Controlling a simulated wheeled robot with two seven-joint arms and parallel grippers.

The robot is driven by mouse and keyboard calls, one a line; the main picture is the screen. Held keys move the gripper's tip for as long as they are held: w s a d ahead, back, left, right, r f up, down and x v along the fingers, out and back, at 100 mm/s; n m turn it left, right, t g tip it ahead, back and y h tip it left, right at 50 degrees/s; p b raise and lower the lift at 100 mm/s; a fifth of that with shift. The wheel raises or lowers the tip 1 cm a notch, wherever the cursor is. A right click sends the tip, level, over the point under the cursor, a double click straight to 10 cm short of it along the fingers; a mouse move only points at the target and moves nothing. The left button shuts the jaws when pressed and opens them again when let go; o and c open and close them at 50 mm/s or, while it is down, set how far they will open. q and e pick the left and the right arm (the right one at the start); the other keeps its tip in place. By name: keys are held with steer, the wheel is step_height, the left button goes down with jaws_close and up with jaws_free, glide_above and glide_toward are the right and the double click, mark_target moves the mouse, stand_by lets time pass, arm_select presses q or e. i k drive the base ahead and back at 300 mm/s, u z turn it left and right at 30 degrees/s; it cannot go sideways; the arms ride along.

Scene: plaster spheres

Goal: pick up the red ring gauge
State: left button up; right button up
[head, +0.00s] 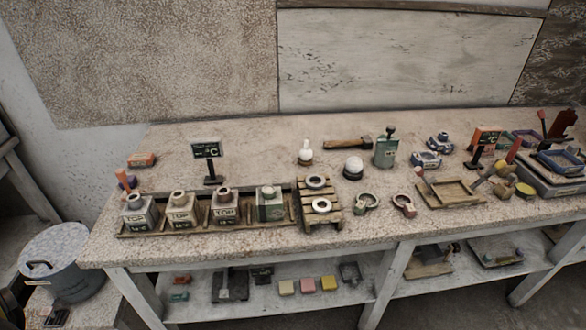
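A ring with a short handle and a dull red-brown colour, which looks like the red ring gauge (411,212), lies flat near the front edge of the worktable, right of centre. A similar green ring gauge (360,209) lies just to its left, a small gap apart. Neither of my grippers shows in the head view.
The worktable (262,148) also holds a wooden rack (335,220) with pale rings, left of the green gauge. A shallow wooden tray (482,202) sits close to the right. Square bottles stand at left; a white sphere (353,165) stands behind.

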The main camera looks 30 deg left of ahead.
mark_target(409, 210)
steer(key=z, duration=0.2)
steer(key=i, duration=0.6)
steer(key=u, duration=0.75)
steer(key=i, duration=0.5)
steer(key=u, duration=0.6)
